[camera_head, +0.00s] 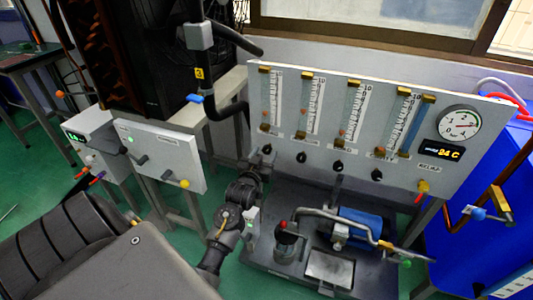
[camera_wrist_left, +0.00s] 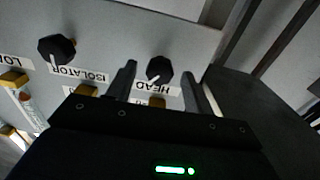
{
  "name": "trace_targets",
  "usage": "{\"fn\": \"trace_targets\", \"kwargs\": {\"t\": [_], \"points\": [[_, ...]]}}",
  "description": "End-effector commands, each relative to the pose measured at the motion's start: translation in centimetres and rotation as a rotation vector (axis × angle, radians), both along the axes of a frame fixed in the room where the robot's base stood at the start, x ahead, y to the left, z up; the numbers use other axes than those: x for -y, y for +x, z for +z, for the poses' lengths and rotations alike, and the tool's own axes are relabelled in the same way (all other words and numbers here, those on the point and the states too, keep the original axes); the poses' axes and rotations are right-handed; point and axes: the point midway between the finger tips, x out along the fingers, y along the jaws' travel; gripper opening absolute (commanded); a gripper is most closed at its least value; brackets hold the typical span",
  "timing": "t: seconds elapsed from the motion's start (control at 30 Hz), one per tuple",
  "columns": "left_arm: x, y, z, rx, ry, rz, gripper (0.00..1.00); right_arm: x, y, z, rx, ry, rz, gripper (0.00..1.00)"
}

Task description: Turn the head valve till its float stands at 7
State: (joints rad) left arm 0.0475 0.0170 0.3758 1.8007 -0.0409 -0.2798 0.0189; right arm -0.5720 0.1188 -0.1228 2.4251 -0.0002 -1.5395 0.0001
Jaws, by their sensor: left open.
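The HEAD valve is a black knob (camera_wrist_left: 160,70) on the grey panel, its label upside down in the left wrist view. In the head view it is the leftmost knob (camera_head: 267,149) of the row, under the leftmost flow tube (camera_head: 271,98). A small orange float (camera_head: 265,117) seems to sit low in that tube; its exact reading is too small to tell. My left gripper (camera_head: 260,163) is at the panel's lower left. In the left wrist view its open fingers (camera_wrist_left: 159,77) stand one on each side of the HEAD knob, with gaps; contact is not visible. My right gripper is out of view.
The ISOLATOR knob (camera_wrist_left: 56,49) is beside the HEAD knob. More tubes and knobs, a round gauge (camera_head: 459,124) and a 24 C display (camera_head: 449,153) share the panel. A blue pump (camera_head: 362,226) with pipes stands below. A white box (camera_head: 160,155) is to the left.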

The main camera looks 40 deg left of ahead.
Motion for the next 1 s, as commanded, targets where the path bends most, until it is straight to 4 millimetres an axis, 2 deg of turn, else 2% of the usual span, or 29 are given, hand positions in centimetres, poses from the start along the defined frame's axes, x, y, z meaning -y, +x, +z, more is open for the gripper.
{"fn": "trace_targets", "kwargs": {"t": [0.2,0.53,0.87,1.0], "points": [[-0.6,1.8,0.0,0.0,0.0,0.0,0.52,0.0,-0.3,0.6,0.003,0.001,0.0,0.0],[-0.7,2.1,0.0,0.0,0.001,-0.001,0.51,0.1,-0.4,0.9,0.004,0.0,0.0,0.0],[-0.7,2.0,0.0,0.0,0.001,-0.001,0.07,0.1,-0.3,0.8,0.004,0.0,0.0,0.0],[-0.6,2.0,0.0,0.0,-0.004,-0.002,0.07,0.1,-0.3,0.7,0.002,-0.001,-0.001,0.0]]}}
